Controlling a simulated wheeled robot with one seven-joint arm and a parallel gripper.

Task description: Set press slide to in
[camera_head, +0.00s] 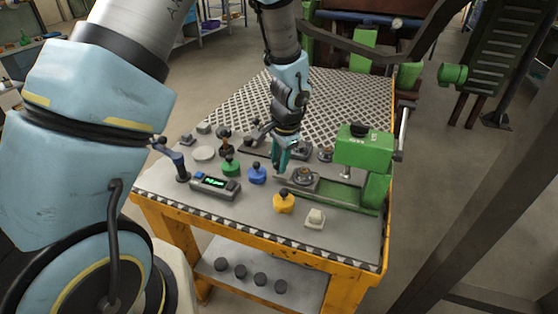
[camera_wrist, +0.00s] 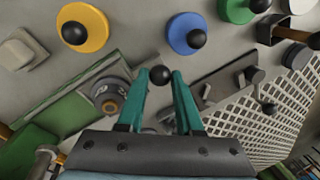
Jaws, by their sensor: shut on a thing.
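The green press (camera_head: 362,150) stands at the right of the bench. Its grey slide (camera_head: 310,186) carries a round metal fixture (camera_head: 304,174) left of the press head. The fixture also shows in the wrist view (camera_wrist: 110,96), left of my fingers. My teal gripper (camera_head: 280,165) points down at the slide's left end. In the wrist view my gripper (camera_wrist: 160,73) has a black ball knob (camera_wrist: 160,76) between its fingertips and is shut on it. The knob is hidden in the head view, and its link to the slide is not clear.
Blue (camera_head: 257,174), green (camera_head: 231,166) and yellow (camera_head: 283,203) knobbed discs stand close by. A display box (camera_head: 215,187) and a white switch block (camera_head: 315,218) sit near the front edge. A perforated plate (camera_head: 340,95) covers the bench's back.

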